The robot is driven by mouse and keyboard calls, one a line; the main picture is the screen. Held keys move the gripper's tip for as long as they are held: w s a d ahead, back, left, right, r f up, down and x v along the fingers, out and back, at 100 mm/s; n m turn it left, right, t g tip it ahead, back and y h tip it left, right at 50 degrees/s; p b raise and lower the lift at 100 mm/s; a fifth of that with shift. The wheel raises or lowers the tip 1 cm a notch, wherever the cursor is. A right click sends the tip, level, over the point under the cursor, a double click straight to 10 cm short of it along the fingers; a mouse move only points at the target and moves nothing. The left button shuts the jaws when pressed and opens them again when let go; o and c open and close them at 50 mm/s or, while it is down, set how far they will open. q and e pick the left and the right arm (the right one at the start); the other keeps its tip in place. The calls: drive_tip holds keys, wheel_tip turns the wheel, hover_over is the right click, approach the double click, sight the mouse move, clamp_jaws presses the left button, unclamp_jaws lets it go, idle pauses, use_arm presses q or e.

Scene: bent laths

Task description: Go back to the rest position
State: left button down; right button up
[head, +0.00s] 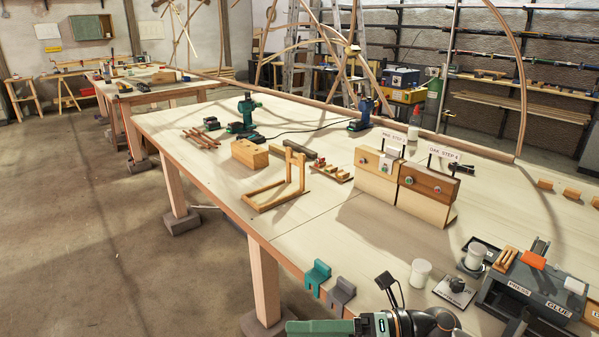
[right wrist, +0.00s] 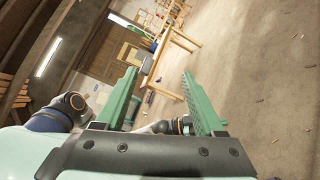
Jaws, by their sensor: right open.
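My right gripper (head: 318,327) shows at the bottom edge of the head view, its green jaw pointing left past the near edge of the workbench. The frame cuts it off below. In the right wrist view the two green fingers of my right gripper (right wrist: 158,74) stand wide apart with nothing between them. Bare floor and a distant table lie beyond them. My left gripper is not in the head view.
The long pale workbench (head: 330,225) fills the middle. Teal and grey brackets (head: 317,275) hang on its near edge. White cups (head: 420,272) and a grey glue press (head: 530,290) stand at right. A wooden frame (head: 280,190) stands mid-bench. Open floor (head: 90,240) lies left.

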drive_tip(key=w+d+f+m+t+h, duration=0.2)
drive_tip(key=d+f+m+t+h, duration=0.25)
drive_tip(key=m+t, duration=0.6)
drive_tip(key=w+d+f+m+t+h, duration=0.1)
drive_tip(key=d+f+m+t+h, duration=0.4)
drive_tip(key=m, duration=1.1)
drive_tip(key=s+d+f+m+g+h, duration=0.3)
drive_tip(key=s+f+m, duration=0.3)
drive_tip(key=s+f, duration=0.2)
drive_tip(key=s+d+f+m+g+h, duration=0.3)
drive_tip(key=s+f+m, duration=0.3)
drive_tip(key=f, duration=0.6)
drive_tip(key=shift+s+d+p, duration=0.15)
drive_tip(key=shift+s+p, duration=0.15)
drive_tip(key=shift+s, duration=0.7)
drive_tip(key=shift+g, duration=0.25)
